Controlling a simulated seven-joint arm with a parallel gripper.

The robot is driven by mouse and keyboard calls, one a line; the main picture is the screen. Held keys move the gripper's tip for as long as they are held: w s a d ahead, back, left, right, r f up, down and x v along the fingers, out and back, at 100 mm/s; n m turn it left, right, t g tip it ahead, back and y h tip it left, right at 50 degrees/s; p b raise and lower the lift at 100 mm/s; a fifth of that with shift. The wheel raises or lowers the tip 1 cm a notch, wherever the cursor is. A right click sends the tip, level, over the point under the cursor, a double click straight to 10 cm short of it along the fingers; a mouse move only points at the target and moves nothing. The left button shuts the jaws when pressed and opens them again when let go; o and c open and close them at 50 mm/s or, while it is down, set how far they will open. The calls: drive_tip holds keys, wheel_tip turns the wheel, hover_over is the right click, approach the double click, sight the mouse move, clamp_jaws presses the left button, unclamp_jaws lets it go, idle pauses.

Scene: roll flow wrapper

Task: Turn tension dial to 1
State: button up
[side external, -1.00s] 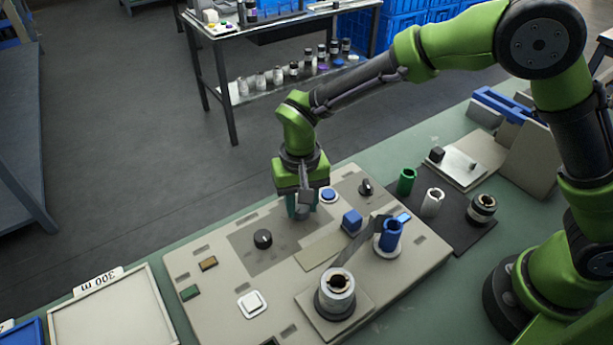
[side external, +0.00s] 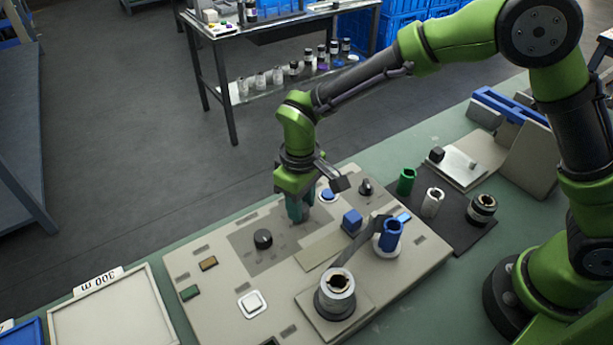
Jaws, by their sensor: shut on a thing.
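My gripper (side external: 299,210) points straight down at the beige control panel (side external: 215,265). Its teal fingers are shut on a dial at the panel's darker plate, between two visible black knobs. The fingers hide the dial, so its pointer and scale cannot be read. One black knob (side external: 263,238) stands to the left of my gripper and another black knob (side external: 366,187) to the right. Both are apart from the fingers.
A blue round button (side external: 328,195) sits close to the right of my fingers. A blue block (side external: 352,221), a blue roll (side external: 390,234) and a metal-rimmed roll (side external: 336,291) stand at the front right. A white switch (side external: 252,303) is at the front left.

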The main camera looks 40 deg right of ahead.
drive_tip(key=shift+r, duration=0.1)
idle(0.4)
drive_tip(key=o, duration=1)
drive_tip(key=shift+o, duration=0.2)
wheel_tip(320, 180, up, 17)
drive_tip(key=s+d+r+m+t+y, duration=0.1)
drive_tip(key=s+d+m+t, duration=0.2)
drive_tip(key=s+d, duration=0.4)
drive_tip(key=s+d+r+m+t+y, duration=0.1)
drive_tip(key=s+d+m+t, duration=0.3)
drive_tip(key=s+d, duration=0.4)
drive_tip(key=d+r+m, duration=0.1)
drive_tip(key=d, duration=0.3)
drive_tip(key=shift+s+d, duration=0.2)
drive_tip(key=shift+d, duration=0.2)
